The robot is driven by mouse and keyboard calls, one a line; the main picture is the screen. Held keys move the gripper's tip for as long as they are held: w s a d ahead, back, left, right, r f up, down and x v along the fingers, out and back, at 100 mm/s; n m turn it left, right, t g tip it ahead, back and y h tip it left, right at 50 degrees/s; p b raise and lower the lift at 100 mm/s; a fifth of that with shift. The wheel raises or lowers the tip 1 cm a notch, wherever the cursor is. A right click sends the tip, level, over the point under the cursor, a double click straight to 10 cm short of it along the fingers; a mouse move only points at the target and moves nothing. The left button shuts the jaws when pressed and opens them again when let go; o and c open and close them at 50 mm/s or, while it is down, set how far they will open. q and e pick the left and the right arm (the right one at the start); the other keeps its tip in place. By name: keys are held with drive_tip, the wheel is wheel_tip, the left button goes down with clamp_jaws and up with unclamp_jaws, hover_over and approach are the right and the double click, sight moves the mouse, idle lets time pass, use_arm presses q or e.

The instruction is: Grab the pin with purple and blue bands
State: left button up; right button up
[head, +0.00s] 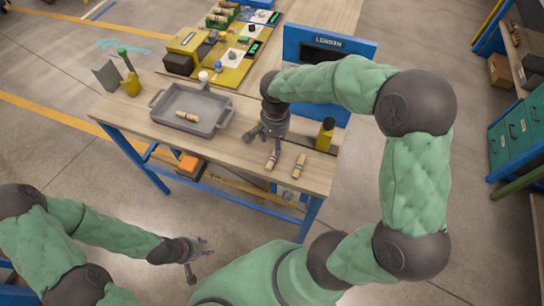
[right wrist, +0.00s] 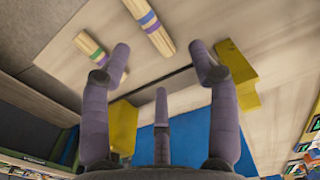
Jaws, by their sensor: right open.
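The pin with purple and blue bands (right wrist: 150,27) lies at the top middle of the right wrist view. A second pin (right wrist: 93,47), with green and purple bands, lies to its left. In the head view two pins lie near the table's front edge; by layout the left one (head: 272,160) is the purple-and-blue pin, its bands too small to read. My right gripper (head: 268,136) is open and empty just behind it; its spread fingers also show in the right wrist view (right wrist: 158,72). My left gripper (head: 197,258) hangs open and empty off the table's front.
A grey tray (head: 211,95) with one pin (head: 187,116) inside stands to the left. A blue panel (head: 303,42) stands behind. Bare wood lies between tray and pins.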

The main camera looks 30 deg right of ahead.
sight(273, 158)
drive_tip(key=shift+f, duration=0.7)
drive_tip(key=f, duration=0.2)
drive_tip(key=s+f+b, duration=0.1)
drive_tip(key=f, duration=0.1)
drive_tip(key=shift+f+b, duration=0.2)
drive_tip(key=shift+b, duration=0.1)
drive_tip(key=shift+w+f, duration=0.1)
drive_tip(key=shift+f, duration=0.3)
drive_tip(key=shift+c, duration=0.3)
drive_tip(key=c, duration=0.9)
